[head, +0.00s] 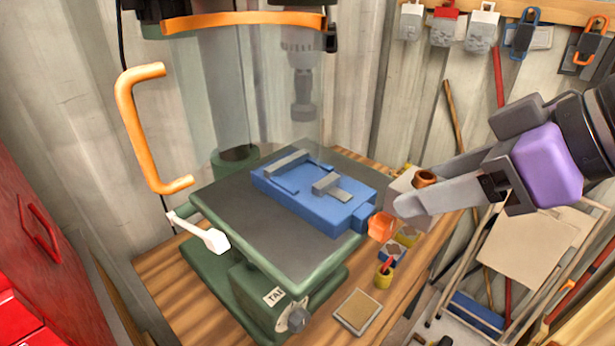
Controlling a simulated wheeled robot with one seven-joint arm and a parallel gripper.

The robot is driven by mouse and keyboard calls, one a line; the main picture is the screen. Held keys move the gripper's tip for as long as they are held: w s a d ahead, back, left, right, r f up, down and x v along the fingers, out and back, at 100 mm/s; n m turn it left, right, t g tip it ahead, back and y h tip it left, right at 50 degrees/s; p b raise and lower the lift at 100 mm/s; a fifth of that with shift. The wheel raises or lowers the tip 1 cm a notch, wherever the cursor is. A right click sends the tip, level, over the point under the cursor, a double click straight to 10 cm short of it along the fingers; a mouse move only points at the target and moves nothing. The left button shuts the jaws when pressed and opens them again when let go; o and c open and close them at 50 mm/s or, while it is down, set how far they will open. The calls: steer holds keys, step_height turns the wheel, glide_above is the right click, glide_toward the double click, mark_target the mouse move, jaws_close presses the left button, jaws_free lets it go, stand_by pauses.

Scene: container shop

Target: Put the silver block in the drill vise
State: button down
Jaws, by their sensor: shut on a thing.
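The blue drill vise (322,211) lies on the dark drill press table (235,218), with its grey jaws apart and an empty gap between them. A pale grey block (399,183), which looks like the silver block, is at the fingertips of my gripper (410,199), to the right of the vise. My gripper comes in from the right and is shut on the block. The fingers hide the block's lower right part. The block is apart from the vise jaws.
An orange piece (381,227) is at the vise's right end. Small containers (384,275) and a square pad (357,311) are on the wooden bench. A white-tipped lever (210,238) sticks out left.

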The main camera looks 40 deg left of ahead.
steer(key=shift+s+a, duration=0.2)
steer(key=shift+a, duration=0.15)
steer(key=a+p, duration=0.1)
steer(key=a, duration=0.4)
steer(key=w+a+p, duration=0.1)
steer(key=a, duration=0.4)
steer(key=a+p, duration=0.1)
steer(key=a, duration=0.5)
steer(key=shift+w, duration=0.2)
steer(key=f, duration=0.1)
steer(key=a+f, duration=0.1)
steer(key=shift+f+p, duration=0.35)
steer(key=shift+f, duration=0.5)
steer(key=shift+f, duration=0.1)
steer(key=c, duration=0.5)
jaws_free()
steer(key=b+v, duration=0.1)
steer(key=v, duration=1.1)
steer(key=shift+w, duration=0.1)
